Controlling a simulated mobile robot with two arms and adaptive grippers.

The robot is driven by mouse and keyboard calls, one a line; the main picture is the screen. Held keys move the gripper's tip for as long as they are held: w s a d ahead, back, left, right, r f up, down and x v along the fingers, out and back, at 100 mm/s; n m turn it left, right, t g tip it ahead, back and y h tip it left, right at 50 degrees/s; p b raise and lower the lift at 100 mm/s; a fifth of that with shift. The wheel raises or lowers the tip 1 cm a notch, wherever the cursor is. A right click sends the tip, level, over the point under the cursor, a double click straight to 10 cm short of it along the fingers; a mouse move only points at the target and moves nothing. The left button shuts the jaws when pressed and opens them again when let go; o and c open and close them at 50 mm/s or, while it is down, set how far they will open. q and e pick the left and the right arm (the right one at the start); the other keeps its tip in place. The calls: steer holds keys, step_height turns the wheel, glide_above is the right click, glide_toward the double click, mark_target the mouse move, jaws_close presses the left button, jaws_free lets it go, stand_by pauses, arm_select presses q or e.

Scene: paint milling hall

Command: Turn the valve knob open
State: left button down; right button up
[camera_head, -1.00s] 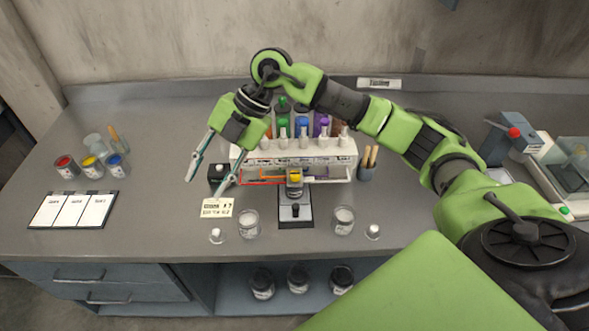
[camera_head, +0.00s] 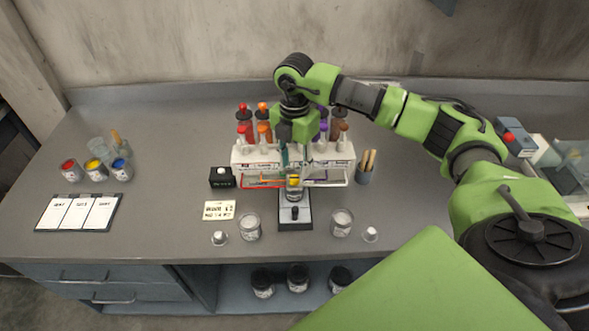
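I cannot tell which piece is the valve knob. My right gripper (camera_head: 293,160) points down in front of the middle of the rack. It hides the green and blue bottles and the pale pieces there. Its fingers are mostly too small to tell their gap or contact. Below it, a small yellow-banded cup (camera_head: 294,184) stands on a black-and-white scale (camera_head: 296,215). My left gripper is out of view.
Glass jars (camera_head: 249,228) and (camera_head: 341,224) a second jar flank the scale. A black box (camera_head: 222,178) and a label card (camera_head: 219,210) lie left; a brush holder (camera_head: 364,176) stands right. Paint cups (camera_head: 96,170) and a chart (camera_head: 78,212) are far left, with bare bench between.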

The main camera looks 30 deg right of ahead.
mark_target(294, 178)
steer(key=shift+f+p, duration=0.45)
steer(key=shift+f, duration=1.7)
jaws_close()
